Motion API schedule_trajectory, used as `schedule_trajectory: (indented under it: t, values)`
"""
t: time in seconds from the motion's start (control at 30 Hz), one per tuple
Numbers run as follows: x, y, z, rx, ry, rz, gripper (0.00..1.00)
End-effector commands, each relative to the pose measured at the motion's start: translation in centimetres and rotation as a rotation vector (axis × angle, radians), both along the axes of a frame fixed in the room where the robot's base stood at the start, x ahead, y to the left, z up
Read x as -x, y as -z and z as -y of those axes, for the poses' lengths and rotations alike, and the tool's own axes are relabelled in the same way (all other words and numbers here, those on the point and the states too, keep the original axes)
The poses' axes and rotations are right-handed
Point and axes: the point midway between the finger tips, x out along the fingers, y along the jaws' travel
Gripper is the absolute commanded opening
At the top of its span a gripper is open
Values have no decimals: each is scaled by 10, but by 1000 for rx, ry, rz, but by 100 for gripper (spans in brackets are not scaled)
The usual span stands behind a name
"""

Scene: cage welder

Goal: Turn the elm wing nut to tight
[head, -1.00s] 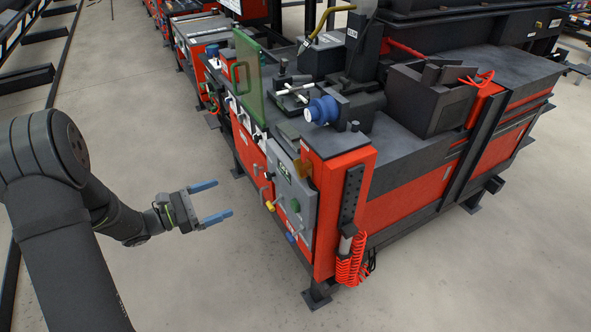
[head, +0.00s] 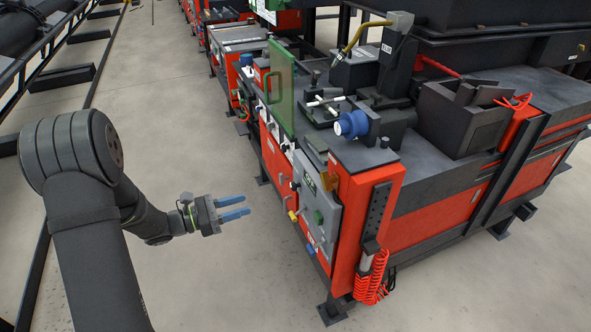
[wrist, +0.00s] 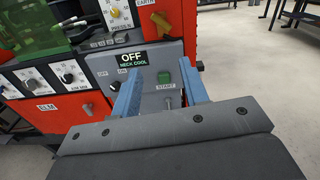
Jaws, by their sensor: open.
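In the wrist view, a red panel at left carries a label reading ELM (wrist: 46,107). A small metal piece (wrist: 88,108) sticks out of the panel to the right of that label; it looks like the wing nut, but it is small and its angle is hard to read. My gripper (wrist: 161,72) is open and empty, its two blue fingers spread in front of the grey control box, to the right of that piece. In the head view, my gripper (head: 246,205) is left of the machine's front, with floor showing between them.
The grey box has an OFF / NECK COOL display (wrist: 130,60), a green START button (wrist: 163,79) and a switch below it. A dial (wrist: 67,77) sits above the ELM label. A green clear guard (head: 282,88) stands on the machine. Floor left of the machine is open.

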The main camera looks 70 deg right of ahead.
Motion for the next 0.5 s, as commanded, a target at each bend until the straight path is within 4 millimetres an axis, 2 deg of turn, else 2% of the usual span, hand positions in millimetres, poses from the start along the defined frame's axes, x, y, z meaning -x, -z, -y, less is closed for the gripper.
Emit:
schedule_trajectory:
  t: [0.3,0.5]
  values:
    - [43,-1,44,-362,3,-362,41]
    - [57,-1,58,-489,1,-489,41]
